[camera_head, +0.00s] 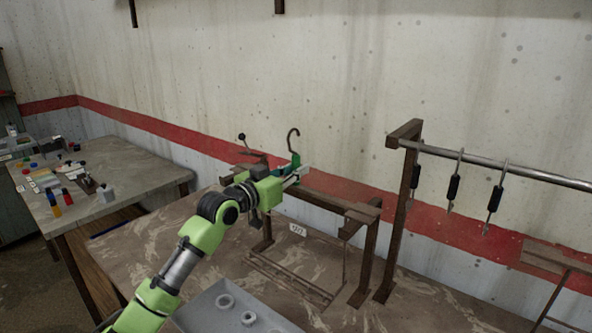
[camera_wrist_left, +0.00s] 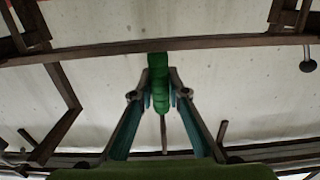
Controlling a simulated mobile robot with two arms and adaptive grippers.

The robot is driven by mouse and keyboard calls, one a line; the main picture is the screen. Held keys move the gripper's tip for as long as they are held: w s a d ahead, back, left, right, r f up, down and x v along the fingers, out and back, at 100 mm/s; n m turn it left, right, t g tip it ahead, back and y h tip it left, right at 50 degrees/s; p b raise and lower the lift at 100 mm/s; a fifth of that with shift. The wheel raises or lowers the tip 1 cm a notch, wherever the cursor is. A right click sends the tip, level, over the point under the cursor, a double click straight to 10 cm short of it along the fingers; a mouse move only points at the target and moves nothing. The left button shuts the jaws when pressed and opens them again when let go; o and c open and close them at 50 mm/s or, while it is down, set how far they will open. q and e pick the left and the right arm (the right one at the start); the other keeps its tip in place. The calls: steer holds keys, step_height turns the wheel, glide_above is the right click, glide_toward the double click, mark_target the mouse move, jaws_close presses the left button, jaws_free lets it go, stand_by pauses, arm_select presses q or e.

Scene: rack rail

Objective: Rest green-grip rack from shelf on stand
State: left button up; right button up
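The green-grip rack shows as a green grip (camera_head: 295,160) with a dark hook curving up above it. In the left wrist view the green grip (camera_wrist_left: 159,85) stands between my fingertips, which touch it on both sides. My left gripper (camera_head: 299,174) is shut on it, just above the beam of a dark wooden stand (camera_head: 325,202) on the table. A rod shows below the grip in the wrist view. The rest of the rack is hidden by my gripper in the head view. I cannot tell whether the rack touches the stand. My right gripper is not in view.
A metal rail (camera_head: 530,175) on a wooden post at the right carries black-grip hooks (camera_head: 495,198). A grey tray (camera_head: 205,312) with rings lies at the front. A side table (camera_head: 130,180) at the left holds small items. The table's front right is clear.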

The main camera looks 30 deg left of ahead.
arm_select(q)
steer(key=o, duration=0.4)
steer(key=shift+r, duration=0.1)
steer(key=shift+s, duration=0.1)
steer(key=s, duration=1.2)
steer(key=shift+a, duration=0.4)
